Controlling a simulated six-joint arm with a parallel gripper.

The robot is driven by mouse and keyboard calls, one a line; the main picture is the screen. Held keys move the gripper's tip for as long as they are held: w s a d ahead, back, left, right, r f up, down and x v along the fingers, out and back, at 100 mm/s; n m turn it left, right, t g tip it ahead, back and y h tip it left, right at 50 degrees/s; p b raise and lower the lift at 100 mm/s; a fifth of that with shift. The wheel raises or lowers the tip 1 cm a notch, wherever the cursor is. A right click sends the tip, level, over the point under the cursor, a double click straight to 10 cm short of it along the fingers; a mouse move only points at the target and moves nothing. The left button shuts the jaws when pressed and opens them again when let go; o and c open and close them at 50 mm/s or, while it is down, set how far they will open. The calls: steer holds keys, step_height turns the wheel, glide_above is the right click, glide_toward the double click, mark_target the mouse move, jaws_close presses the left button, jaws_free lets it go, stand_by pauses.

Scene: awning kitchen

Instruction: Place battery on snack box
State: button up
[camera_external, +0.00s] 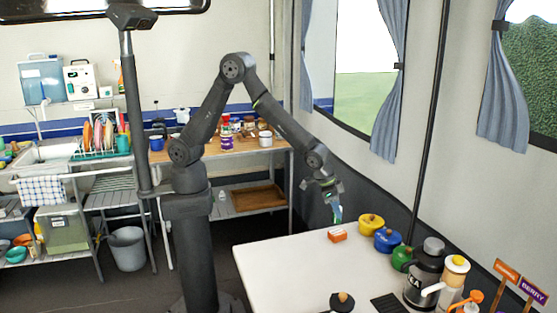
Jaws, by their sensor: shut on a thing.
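A small orange box with a pale patch, which looks like the snack box (337,236), lies on the table just below the gripper. The held item is above the box; whether its lower end touches the box cannot be told from this view.
Yellow (371,223), blue (387,240) and green (402,257) pots line the right side of the white table (290,262). A dark lidded item (342,301) sits at the front. The table's left part is clear.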

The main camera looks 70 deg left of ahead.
steer(key=shift+w+a+f, duration=0.2)
steer(key=shift+w+f, duration=0.2)
steer(key=shift+w, duration=0.2)
steer(key=shift+f, duration=1.95)
steer(key=shift+f, duration=0.1)
steer(key=o, duration=1)
steer(key=shift+o, duration=0.2)
steer(key=v, duration=1.2)
